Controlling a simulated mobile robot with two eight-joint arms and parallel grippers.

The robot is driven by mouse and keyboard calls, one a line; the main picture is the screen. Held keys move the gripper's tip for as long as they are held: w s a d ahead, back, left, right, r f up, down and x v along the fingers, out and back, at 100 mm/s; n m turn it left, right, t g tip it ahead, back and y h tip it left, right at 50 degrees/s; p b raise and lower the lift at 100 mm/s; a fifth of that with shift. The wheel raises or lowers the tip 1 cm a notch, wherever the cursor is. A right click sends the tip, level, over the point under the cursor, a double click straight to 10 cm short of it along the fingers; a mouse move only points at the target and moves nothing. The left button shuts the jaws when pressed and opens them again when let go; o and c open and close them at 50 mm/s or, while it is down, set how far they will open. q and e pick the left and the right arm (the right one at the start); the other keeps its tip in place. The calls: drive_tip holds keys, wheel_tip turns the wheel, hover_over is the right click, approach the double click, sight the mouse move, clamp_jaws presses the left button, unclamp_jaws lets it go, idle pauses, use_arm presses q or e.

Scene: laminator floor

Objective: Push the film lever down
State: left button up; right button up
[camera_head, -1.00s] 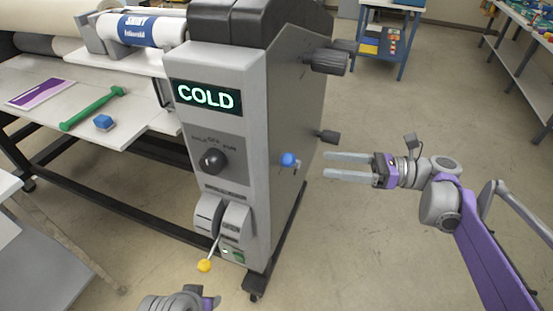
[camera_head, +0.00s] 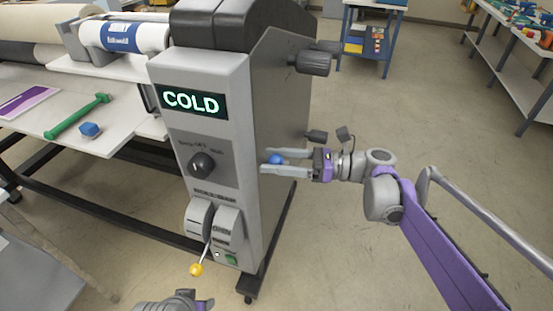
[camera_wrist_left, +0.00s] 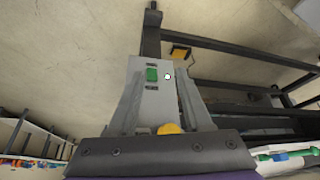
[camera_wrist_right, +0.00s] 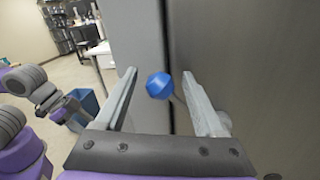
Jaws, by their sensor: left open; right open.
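The laminator's side carries a short lever with a blue ball knob (camera_head: 275,159). The open fingers of my right gripper (camera_head: 265,161) lie on either side of this knob. In the right wrist view the blue knob (camera_wrist_right: 159,85) sits between the fingertips, with no clear grip on it. A second lever with a yellow ball knob (camera_head: 196,269) points down at the front slots. My left gripper (camera_head: 180,298) is at the bottom edge of the head view, its fingers mostly out of sight. In the left wrist view its fingers are open, with the yellow knob (camera_wrist_left: 170,128) showing near their base.
The front panel has a lit COLD display (camera_head: 191,101), a black dial (camera_head: 201,164) and a green switch (camera_head: 231,259). Black knobs (camera_head: 313,62) stick out of the side above the blue one. A feed table (camera_head: 120,133) stands left.

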clamp_jaws()
idle(1.3)
